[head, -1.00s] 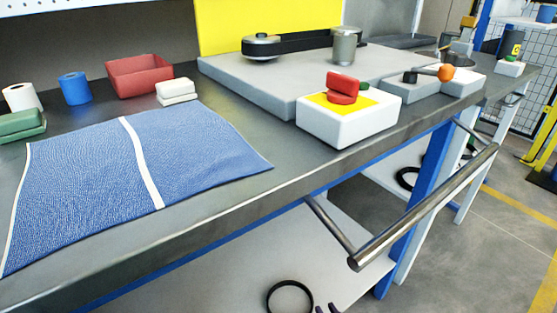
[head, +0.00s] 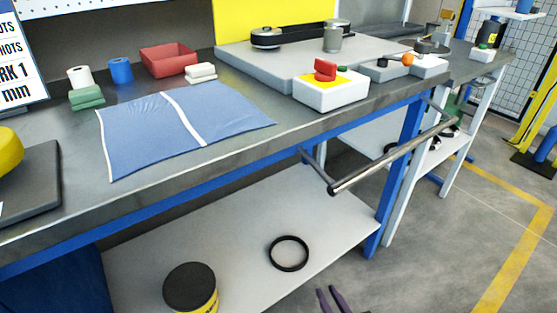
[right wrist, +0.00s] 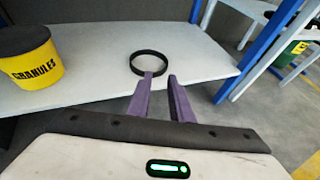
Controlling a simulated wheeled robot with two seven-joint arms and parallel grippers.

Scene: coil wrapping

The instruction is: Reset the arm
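My right gripper (head: 330,294) shows only its purple fingertips at the bottom of the head view. In the right wrist view both fingers (right wrist: 160,78) stand apart with nothing between them. A black ring (head: 288,253) lies on the lower white shelf, beyond the fingertips and apart from them. It also shows in the right wrist view (right wrist: 137,70), where a fingertip overlaps its near rim. My left gripper is not in view.
A black-lidded yellow tub (head: 191,290) stands on the lower shelf (head: 340,222). A metal rail (head: 392,161) juts out from the bench front. The bench top holds a blue cloth (head: 190,122), a red bin (head: 168,61) and a white box with a red button (head: 330,92).

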